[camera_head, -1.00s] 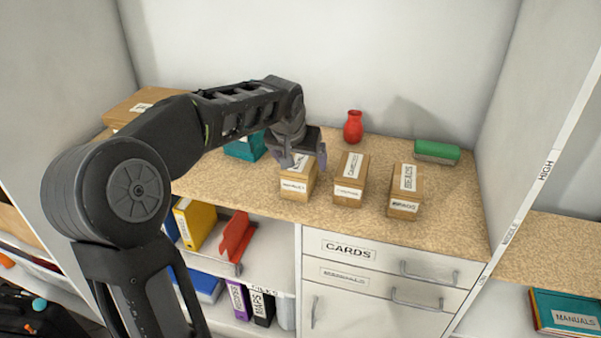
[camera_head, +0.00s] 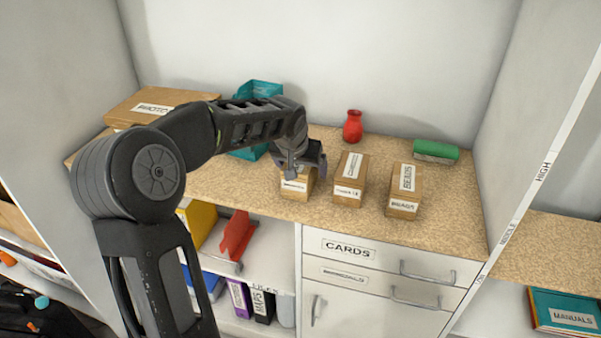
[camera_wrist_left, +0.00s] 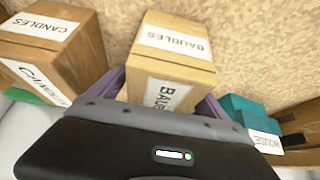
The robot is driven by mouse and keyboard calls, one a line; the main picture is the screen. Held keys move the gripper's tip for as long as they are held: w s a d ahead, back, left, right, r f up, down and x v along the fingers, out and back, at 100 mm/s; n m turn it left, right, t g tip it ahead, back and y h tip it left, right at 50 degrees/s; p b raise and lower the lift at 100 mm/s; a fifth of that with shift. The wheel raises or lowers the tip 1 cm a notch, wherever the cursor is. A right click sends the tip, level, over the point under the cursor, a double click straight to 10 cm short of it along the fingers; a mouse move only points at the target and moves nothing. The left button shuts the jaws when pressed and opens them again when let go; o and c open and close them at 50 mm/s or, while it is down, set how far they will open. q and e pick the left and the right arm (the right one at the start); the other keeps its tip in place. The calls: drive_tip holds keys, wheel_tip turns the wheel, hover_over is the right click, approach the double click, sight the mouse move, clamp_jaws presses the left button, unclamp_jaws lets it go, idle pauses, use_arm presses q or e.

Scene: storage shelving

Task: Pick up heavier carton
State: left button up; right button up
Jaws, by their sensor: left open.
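Three brown cartons stand in a row on the speckled worktop. The left one, the Baubles carton (camera_head: 298,186), is partly covered by my left gripper (camera_head: 306,170). The middle one is the Candles carton (camera_head: 349,180) and the right one is the Beads carton (camera_head: 404,191). In the left wrist view, my open left gripper (camera_wrist_left: 163,98) has its purple fingers on either side of the Baubles carton (camera_wrist_left: 172,68); I cannot tell whether they touch it. The Candles carton (camera_wrist_left: 70,42) is to its left there. My right gripper is not in view.
A red vase (camera_head: 353,127) and a green box (camera_head: 436,151) stand behind the cartons. A teal box (camera_head: 258,92) and Photo box (camera_head: 155,108) are to the left. Drawers (camera_head: 345,248) lie below.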

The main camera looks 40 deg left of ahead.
use_arm(q)
drive_tip(key=shift+f+b, duration=0.25)
drive_tip(key=shift+b, duration=0.15)
idle(0.6)
drive_tip(key=shift+c, duration=0.2)
clamp_jaws()
idle(0.9)
drive_tip(key=shift+r, duration=0.1)
